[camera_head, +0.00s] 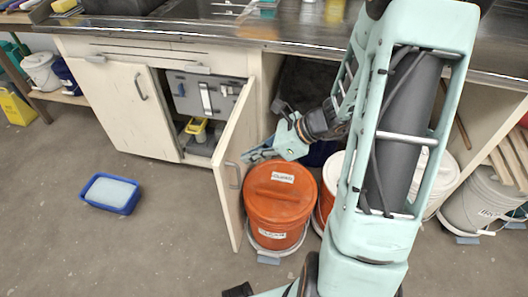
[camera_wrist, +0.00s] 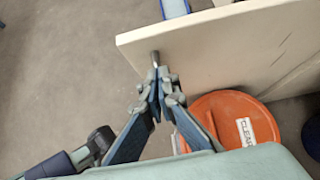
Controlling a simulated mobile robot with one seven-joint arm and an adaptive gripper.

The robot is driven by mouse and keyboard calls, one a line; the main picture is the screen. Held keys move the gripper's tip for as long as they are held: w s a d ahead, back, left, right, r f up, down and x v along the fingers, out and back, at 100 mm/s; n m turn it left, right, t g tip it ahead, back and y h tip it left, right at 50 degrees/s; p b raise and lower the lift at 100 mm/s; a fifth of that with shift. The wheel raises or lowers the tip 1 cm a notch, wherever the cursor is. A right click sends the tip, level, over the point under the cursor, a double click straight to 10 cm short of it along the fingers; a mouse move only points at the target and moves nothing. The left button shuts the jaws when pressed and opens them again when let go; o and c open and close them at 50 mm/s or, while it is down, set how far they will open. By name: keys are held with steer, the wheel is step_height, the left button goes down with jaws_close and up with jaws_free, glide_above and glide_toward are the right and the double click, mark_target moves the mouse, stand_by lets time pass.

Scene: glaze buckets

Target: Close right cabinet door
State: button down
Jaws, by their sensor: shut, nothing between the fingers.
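The right cabinet door (camera_head: 232,140) stands open, swung out from the cabinet, with its outer face and bar handle (camera_head: 232,176) showing. My gripper (camera_head: 247,155) is shut and empty, on the outer side of the door near its upper part and the handle. In the wrist view the door (camera_wrist: 225,50) spans the upper right, and my gripper's fingertips (camera_wrist: 157,72) sit together close to the small metal handle (camera_wrist: 155,57). I cannot tell whether they touch the door or handle. The left cabinet door (camera_head: 125,105) looks closed.
A lidded orange bucket (camera_head: 280,195) stands close beside the open door, with another orange bucket (camera_head: 326,195) and white buckets further right. Inside the cabinet are a grey panel (camera_head: 203,98) and a yellow item (camera_head: 197,129). A blue tub (camera_head: 110,194) lies on otherwise clear floor at left.

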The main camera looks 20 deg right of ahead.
mark_target(225, 158)
steer(key=shift+w+a, duration=0.35)
steer(key=shift+a, duration=0.25)
steer(key=shift+w+a, duration=0.3)
steer(key=shift+a, duration=0.35)
steer(key=shift+w+a, duration=0.35)
steer(key=shift+a, duration=0.25)
steer(key=shift+w+a+f, duration=0.1)
